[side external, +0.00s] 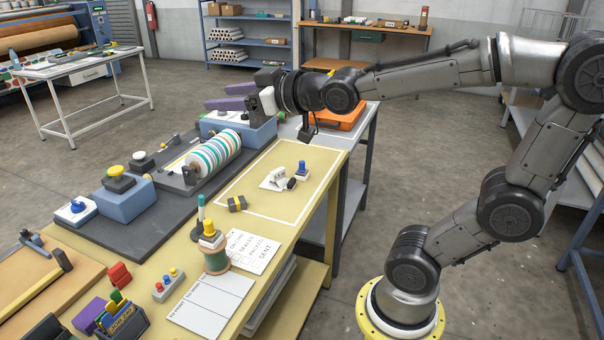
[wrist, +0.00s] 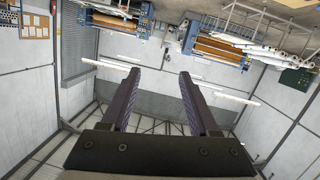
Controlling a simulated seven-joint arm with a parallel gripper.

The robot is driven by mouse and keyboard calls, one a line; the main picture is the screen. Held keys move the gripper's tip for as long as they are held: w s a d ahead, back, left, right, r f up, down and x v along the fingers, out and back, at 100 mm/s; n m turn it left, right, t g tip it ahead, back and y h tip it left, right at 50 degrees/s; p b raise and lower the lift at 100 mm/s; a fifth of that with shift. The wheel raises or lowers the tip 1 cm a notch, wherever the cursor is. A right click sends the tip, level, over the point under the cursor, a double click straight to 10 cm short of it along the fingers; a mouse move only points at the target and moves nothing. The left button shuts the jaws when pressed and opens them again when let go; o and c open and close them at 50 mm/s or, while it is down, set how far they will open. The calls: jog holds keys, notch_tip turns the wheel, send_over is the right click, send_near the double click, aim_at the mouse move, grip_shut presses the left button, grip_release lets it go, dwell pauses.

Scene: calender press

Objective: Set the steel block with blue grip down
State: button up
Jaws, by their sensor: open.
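A small block with a blue grip (side external: 301,170) stands upright inside the white-outlined area (side external: 262,207) of the yellow bench, in the side view. I take it for the steel block. My gripper (side external: 230,97) is open and empty, well above the bench and up-left of the block. Its purple fingers point sideways to the left, away from the block. In the wrist view the two fingers (wrist: 159,72) are spread with nothing between them. The wrist view shows only walls and distant machines, not the block.
An orange case (side external: 345,119) sits behind. The outlined area is mostly clear.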

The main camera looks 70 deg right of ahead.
jog(key=w+d+t+h, duration=0.1)
jog(key=w+d+t, duration=0.1)
jog(key=w+d, duration=0.3)
jog(key=w+d+f+t+h, duration=0.1)
jog(key=w+d+f+t, duration=0.1)
jog(key=w+d+f, duration=0.55)
jog(key=m+g+h, duration=0.5)
jog(key=m+h, duration=0.2)
jog(key=m, duration=0.1)
send_near(304, 163)
jog(key=shift+w+d, duration=0.1)
jog(key=shift+w, duration=0.45)
jog(key=shift+w+d, duration=0.15)
jog(key=shift+d, duration=0.1)
jog(key=x, duration=0.7)
